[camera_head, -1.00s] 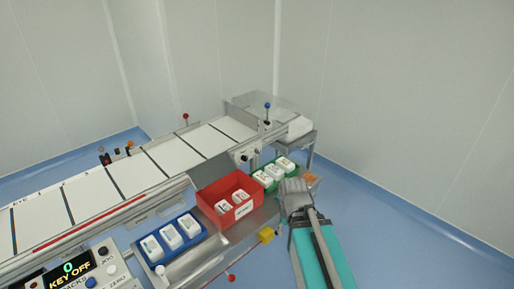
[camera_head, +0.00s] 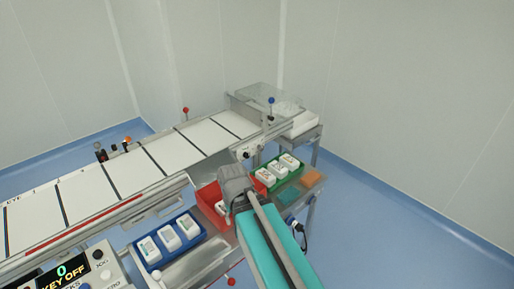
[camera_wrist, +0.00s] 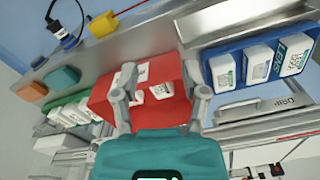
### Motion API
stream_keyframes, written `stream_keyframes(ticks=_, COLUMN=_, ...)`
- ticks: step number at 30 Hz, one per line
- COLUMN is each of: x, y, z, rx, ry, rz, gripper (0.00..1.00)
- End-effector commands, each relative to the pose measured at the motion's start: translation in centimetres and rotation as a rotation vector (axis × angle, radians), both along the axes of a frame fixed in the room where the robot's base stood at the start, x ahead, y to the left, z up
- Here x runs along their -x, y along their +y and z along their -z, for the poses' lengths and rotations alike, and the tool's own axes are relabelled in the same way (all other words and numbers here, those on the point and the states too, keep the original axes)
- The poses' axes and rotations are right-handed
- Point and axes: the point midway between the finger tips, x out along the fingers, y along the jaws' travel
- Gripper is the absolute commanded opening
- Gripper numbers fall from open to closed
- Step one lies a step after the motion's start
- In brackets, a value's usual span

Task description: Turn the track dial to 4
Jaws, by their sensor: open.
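A small dark knob (camera_head: 246,155) shows on the side of the conveyor frame, just above and right of my gripper in the head view. I cannot read any number or label on it, and cannot tell if it is the track dial. My gripper (camera_head: 234,186) is over the red bin (camera_head: 207,196) and hides much of it. In the wrist view my gripper (camera_wrist: 159,72) is open, with its two fingers apart in front of the red bin (camera_wrist: 110,102). Nothing is held between them.
A blue tray (camera_head: 148,262) and a green tray (camera_head: 262,181) hold white packs beside the conveyor (camera_head: 168,150). Red-ball (camera_head: 185,110) and blue-ball levers (camera_head: 271,101) stand up by the conveyor. Blue floor is clear at right.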

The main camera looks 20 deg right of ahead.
Motion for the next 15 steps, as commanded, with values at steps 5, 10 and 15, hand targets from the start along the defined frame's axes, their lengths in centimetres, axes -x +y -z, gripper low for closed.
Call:
stream_keyframes(ticks=5, x=0.0, y=0.0, z=0.0, rx=0.000, ry=0.000, rz=0.000, gripper=0.57)
stream_keyframes(ticks=10, x=-0.1, y=0.0, z=0.1, rx=-0.003, ry=-0.001, rz=-0.001, gripper=0.79)
stream_keyframes(ticks=15, x=-1.5, y=-0.3, z=0.7, rx=-0.038, ry=-0.019, rz=-0.014, gripper=0.79)
